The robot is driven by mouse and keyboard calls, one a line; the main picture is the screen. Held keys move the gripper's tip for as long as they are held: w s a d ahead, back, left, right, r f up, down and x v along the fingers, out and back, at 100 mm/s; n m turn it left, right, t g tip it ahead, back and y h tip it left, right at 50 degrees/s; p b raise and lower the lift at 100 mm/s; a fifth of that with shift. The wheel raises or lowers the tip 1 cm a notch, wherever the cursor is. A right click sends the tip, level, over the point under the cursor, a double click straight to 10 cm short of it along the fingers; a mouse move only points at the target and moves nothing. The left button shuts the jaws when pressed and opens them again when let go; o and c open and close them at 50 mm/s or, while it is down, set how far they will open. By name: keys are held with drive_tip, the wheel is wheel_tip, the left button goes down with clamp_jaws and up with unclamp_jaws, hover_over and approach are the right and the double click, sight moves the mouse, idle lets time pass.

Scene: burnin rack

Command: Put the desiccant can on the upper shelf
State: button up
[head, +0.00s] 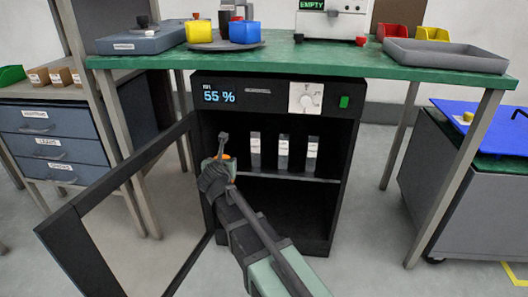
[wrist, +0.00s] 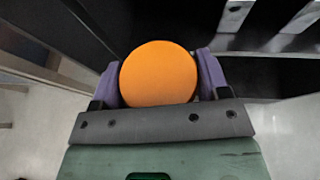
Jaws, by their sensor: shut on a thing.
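An orange round-topped can, seemingly the desiccant can (wrist: 158,73), sits between the purple finger pads of my gripper (wrist: 160,85) in the wrist view. My gripper is shut on it. In the head view my gripper (head: 222,163) is at the left side of the open cabinet's mouth, and only a bit of orange shows. The upper shelf (head: 290,177) of the dark cabinet (head: 325,215) holds several pale labelled packs (head: 283,152) in a row. I cannot tell whether the can is inside the opening or just in front of it. The can's lower body is hidden.
The cabinet door (head: 120,205) stands open to the left, close to my arm. The cabinet's lower space is dark and looks empty. A green-topped table (head: 300,62) spans above the cabinet. A blue-lidded grey bin (head: 450,190) stands at the right.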

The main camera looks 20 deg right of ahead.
drive_tip(key=w+d, duration=0.1)
drive_tip(key=w, duration=0.3)
drive_tip(key=w+d, duration=0.1)
drive_tip(key=w, duration=0.3)
drive_tip(key=w+d, duration=0.1)
drive_tip(key=w, duration=0.3)
drive_tip(key=shift+w+d, duration=0.1)
drive_tip(key=shift+d, duration=0.25)
drive_tip(key=w, duration=0.2)
drive_tip(key=w+d, duration=0.1)
drive_tip(key=w, duration=0.1)
drive_tip(key=shift+w+d, duration=0.15)
drive_tip(key=shift+w, duration=0.05)
drive_tip(key=shift+s+f+b, duration=0.1)
drive_tip(key=shift+f+b, duration=0.8)
drive_tip(key=shift+b, duration=0.05)
drive_tip(key=shift+r, duration=0.15)
drive_tip(key=o, duration=0.8)
drive_tip(key=shift+c, duration=0.2)
